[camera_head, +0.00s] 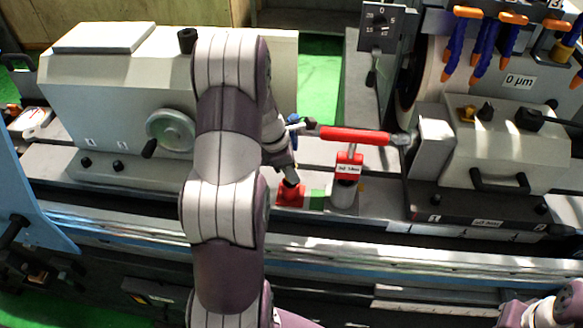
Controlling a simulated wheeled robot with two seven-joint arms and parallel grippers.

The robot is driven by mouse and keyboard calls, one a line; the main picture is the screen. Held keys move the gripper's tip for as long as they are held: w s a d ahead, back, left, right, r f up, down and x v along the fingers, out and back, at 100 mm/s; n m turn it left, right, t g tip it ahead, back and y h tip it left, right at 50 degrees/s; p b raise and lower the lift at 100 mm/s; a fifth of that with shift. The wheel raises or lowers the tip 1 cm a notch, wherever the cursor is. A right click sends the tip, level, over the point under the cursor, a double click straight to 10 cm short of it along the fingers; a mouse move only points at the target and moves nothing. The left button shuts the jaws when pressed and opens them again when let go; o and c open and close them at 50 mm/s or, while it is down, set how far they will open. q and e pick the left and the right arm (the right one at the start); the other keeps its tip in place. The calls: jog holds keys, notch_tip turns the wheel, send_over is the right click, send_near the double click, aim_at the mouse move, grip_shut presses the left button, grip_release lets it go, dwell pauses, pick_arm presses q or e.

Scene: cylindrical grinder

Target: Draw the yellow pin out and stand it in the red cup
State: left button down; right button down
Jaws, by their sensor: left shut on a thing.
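My left gripper (290,173) points down right above the small red cup (290,196), which stands on the machine bed. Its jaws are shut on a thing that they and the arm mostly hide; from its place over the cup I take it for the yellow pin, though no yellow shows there. I cannot tell whether the held thing is inside the cup or just above it. Part of my right arm shows at the bottom right corner; whether its gripper is open or shut cannot be made out.
A green block (317,200) stands beside the cup. To its right is a grey post with a red labelled block (348,166). The grey tailstock (110,85) is left, the headstock (505,150) right.

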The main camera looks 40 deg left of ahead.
pick_arm(q)
jog(key=shift+f+b, duration=0.6)
jog(key=shift+f, duration=0.3)
jog(key=c, duration=0.7)
grip_release()
jog(key=shift+c, duration=0.2)
jog(key=b+v, duration=0.1)
jog(key=v, duration=1.1)
jog(key=shift+r, duration=0.35)
